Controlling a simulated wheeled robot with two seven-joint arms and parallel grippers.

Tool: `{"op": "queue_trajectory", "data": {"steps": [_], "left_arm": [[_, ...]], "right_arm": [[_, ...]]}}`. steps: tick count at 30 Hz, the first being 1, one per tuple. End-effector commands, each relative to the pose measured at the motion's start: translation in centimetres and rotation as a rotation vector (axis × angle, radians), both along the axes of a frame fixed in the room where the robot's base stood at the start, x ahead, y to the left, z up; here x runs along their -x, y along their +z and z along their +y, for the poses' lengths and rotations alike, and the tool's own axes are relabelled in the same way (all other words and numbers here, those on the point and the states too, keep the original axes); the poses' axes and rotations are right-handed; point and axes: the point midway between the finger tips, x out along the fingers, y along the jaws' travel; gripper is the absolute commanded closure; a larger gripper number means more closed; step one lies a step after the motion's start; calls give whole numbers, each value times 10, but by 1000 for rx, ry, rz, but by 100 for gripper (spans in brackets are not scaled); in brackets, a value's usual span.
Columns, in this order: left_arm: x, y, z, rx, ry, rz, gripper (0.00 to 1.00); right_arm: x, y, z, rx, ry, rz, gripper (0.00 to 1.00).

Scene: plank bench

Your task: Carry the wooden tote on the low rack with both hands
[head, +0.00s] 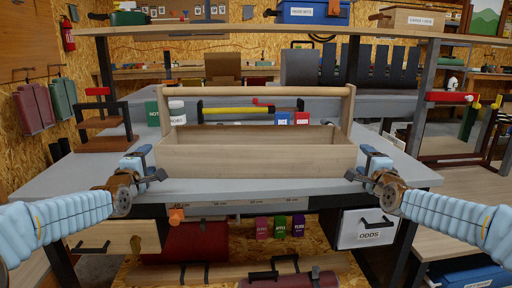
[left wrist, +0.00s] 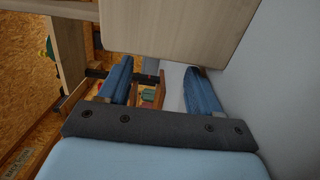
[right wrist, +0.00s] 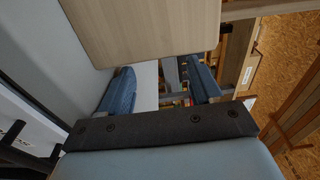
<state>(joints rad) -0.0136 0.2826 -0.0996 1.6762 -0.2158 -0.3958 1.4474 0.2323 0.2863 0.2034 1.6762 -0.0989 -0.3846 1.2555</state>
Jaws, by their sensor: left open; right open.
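The wooden tote (head: 258,162) is a pale open box with a round bar handle (head: 255,91) along its top. It sits upright at the front of the grey bench top (head: 90,175). My left gripper (head: 155,170) is open beside the tote's left end. My right gripper (head: 358,172) is open beside its right end. In the left wrist view a pale end panel (left wrist: 180,28) lies just beyond the open fingers. The right wrist view shows the other end panel (right wrist: 140,30) likewise. I cannot tell if any finger touches the tote.
A white-lidded jar (head: 177,113), a yellow-handled tool (head: 238,110), a blue box (head: 282,119) and a red box (head: 301,119) appear behind the tote's handle. An overhead shelf (head: 250,33) spans the back. Below the bench front are a white ODDS bin (head: 366,229) and several coloured boxes.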

Motion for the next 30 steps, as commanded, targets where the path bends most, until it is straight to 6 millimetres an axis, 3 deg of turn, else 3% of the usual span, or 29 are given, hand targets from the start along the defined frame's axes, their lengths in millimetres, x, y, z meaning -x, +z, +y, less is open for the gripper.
{"op": "queue_trajectory", "data": {"steps": [5,9,22,30], "left_arm": [[-26,-1,0,0,1,1,36],[-25,0,-12,1,-2,-1,36],[-25,0,-15,1,1,0,36],[-25,0,-30,2,-6,-1,36]], "right_arm": [[-26,0,1,0,1,-1,36],[-25,0,12,0,2,0,36],[-25,0,16,0,0,0,36],[-25,1,30,-1,7,-1,36]]}}
